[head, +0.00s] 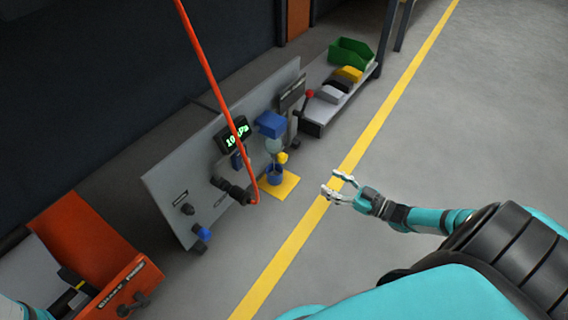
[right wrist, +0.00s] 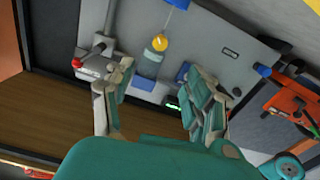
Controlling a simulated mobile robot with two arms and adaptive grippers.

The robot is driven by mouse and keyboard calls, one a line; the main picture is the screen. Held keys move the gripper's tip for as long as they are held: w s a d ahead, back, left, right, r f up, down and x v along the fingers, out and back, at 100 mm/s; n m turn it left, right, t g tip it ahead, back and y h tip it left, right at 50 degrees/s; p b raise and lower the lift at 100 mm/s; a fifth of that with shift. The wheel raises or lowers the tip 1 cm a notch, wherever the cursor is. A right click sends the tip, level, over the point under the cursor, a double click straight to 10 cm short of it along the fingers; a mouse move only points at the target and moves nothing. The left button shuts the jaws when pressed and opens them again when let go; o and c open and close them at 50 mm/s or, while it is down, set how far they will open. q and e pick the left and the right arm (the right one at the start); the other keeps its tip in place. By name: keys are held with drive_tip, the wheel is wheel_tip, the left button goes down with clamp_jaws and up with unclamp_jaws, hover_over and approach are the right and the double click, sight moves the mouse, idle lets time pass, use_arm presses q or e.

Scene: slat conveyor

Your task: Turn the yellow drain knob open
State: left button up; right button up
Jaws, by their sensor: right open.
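The yellow drain knob (head: 283,158) sits under the clear bowl (head: 273,145) of a blue-topped unit (head: 271,124) on the grey panel. My right gripper (head: 332,182) is open and empty, to the right of the knob and apart from it. In the right wrist view the knob (right wrist: 160,43) shows as a round yellow cap at the bowl's end, beyond the open fingers (right wrist: 162,70). How far the knob is turned cannot be told. My left gripper is not in view.
A blue cup (head: 275,178) stands on a yellow mat (head: 280,188) below the knob. An orange hose (head: 207,70) hangs in front of the panel (head: 165,182). A red-knobbed lever (head: 309,95) is nearby. Floor around my right gripper is clear.

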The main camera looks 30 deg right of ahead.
sight(286, 159)
drive_tip(key=b+x, duration=0.4)
drive_tip(key=x, duration=0.3)
drive_tip(key=b+x, duration=0.4)
drive_tip(key=x, duration=0.4)
drive_tip(key=shift+f, duration=0.2)
drive_tip(key=shift+w+a+r, duration=0.15)
drive_tip(key=shift+w+a, duration=0.1)
drive_tip(key=shift+w, duration=0.35)
drive_tip(key=shift+c, duration=0.4)
clamp_jaws()
